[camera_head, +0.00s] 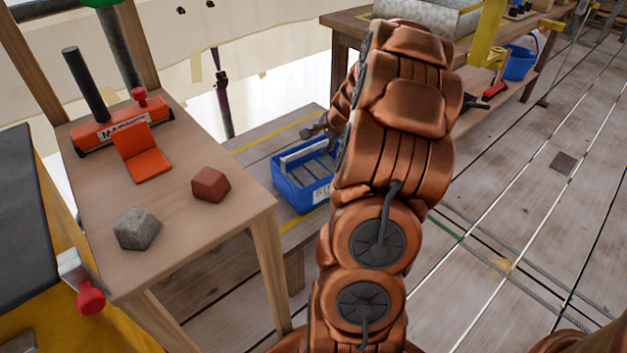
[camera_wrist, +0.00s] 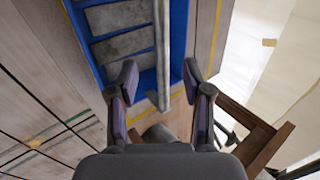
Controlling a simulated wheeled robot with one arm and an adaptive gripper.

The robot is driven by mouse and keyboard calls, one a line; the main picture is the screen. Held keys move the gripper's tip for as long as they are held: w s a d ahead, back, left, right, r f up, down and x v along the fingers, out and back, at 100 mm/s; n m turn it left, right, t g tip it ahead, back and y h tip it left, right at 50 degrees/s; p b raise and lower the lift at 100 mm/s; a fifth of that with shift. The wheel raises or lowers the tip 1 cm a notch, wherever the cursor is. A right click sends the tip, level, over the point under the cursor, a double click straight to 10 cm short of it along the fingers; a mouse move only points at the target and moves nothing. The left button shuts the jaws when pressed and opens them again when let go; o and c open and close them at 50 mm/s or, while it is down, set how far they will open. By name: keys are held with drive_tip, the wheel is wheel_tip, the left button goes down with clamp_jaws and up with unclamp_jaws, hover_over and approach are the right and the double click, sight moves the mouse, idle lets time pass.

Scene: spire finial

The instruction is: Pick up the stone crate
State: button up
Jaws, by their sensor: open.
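The stone crate (camera_head: 283,188) is a blue open box with a pale bar handle across its top, on a low wooden bench left of my arm. Part of its front label shows; my arm hides its right side. In the wrist view, the blue crate (camera_wrist: 178,40) holds several grey stone slabs, and its grey handle (camera_wrist: 162,50) runs lengthwise over them. My gripper (camera_wrist: 160,82) is open, with one finger on each side of the handle's near end in the picture. I see no contact with the handle. In the head view, my arm mostly hides the gripper.
A wooden table (camera_head: 185,235) at left carries an orange tool (camera_head: 110,130), a reddish block (camera_head: 210,184) and a grey stone (camera_head: 137,229). Another bench at back right holds a blue bucket (camera_head: 519,63). Plank floor (camera_head: 500,210) is mostly open at right.

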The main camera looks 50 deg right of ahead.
sight(315, 146)
drive_tip(key=shift+d+b+x, duration=0.15)
drive_tip(key=shift+b+x, duration=0.3)
drive_tip(key=shift+x, duration=1.05)
drive_tip(key=shift+d+b+x, duration=0.15)
drive_tip(key=shift+b+x, duration=0.3)
drive_tip(key=shift+x, duration=1.05)
drive_tip(key=shift+r, duration=0.1)
clamp_jaws()
